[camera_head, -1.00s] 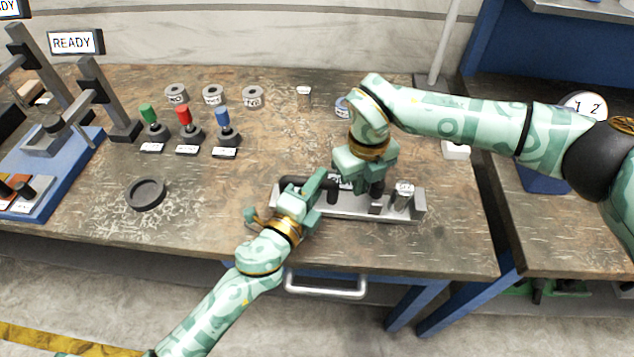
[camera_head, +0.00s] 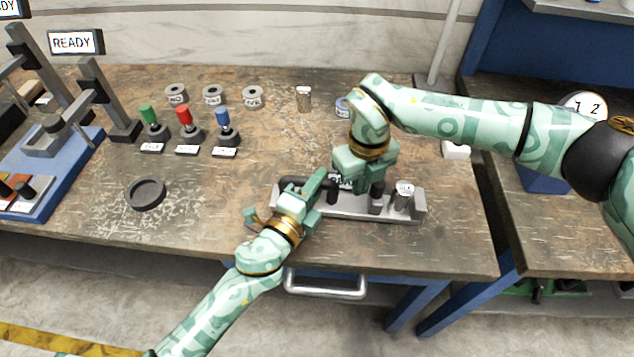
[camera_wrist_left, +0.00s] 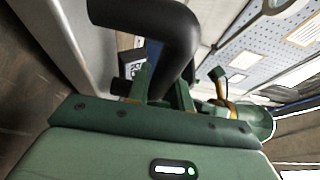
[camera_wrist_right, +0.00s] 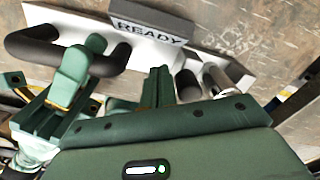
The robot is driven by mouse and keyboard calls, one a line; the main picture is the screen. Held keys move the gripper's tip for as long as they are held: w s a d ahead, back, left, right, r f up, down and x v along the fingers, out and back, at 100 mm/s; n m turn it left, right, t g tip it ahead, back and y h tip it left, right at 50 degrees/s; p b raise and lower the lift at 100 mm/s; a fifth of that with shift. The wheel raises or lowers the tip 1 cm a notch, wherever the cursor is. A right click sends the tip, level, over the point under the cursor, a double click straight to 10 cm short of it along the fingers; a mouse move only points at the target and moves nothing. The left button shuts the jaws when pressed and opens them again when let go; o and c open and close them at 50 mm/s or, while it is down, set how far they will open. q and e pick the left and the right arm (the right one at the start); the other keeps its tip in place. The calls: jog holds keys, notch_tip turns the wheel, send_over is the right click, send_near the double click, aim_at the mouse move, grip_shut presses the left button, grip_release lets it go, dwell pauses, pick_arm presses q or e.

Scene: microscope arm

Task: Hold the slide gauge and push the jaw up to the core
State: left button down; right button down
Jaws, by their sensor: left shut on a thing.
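The slide gauge is a pale metal channel (camera_head: 345,212) near the table's front edge, with a black bar handle at its left end. The handle shows large in the left wrist view (camera_wrist_left: 165,30). My left gripper (camera_head: 312,190) is shut on this handle. The metal core (camera_head: 403,196) stands upright at the gauge's right end. The dark jaw piece (camera_head: 377,203) sits left of it, with a narrow gap seen between them. My right gripper (camera_wrist_right: 160,85) has its fingers together beside the dark jaw knob (camera_wrist_right: 188,86). Contact between them is unclear.
A READY sign (camera_wrist_right: 150,30) is on the gauge. A metal cylinder (camera_head: 303,99) stands at the back. Green, red and blue-handled tools (camera_head: 184,125), grey rings (camera_head: 212,95) and a dark round dish (camera_head: 146,194) lie left. Bare table lies between dish and gauge.

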aim_at(376, 184)
pick_arm(q)
jog(key=shift+r, duration=0.2)
pick_arm(e)
jog(key=shift+d, duration=0.2)
jog(key=shift+d, duration=1.4)
pick_arm(q)
jog(key=shift+w, duration=0.1)
pick_arm(e)
jog(key=shift+w, duration=0.1)
jog(key=shift+a, duration=0.1)
jog(key=shift+a+r, duration=0.1)
jog(key=shift+a, duration=0.9)
pick_arm(q)
jog(key=shift+d, duration=0.1)
pick_arm(e)
notch_tip(376, 184, up, 7)
pick_arm(q)
jog(key=c, duration=1.1)
grip_release()
jog(key=shift+c, duration=0.2)
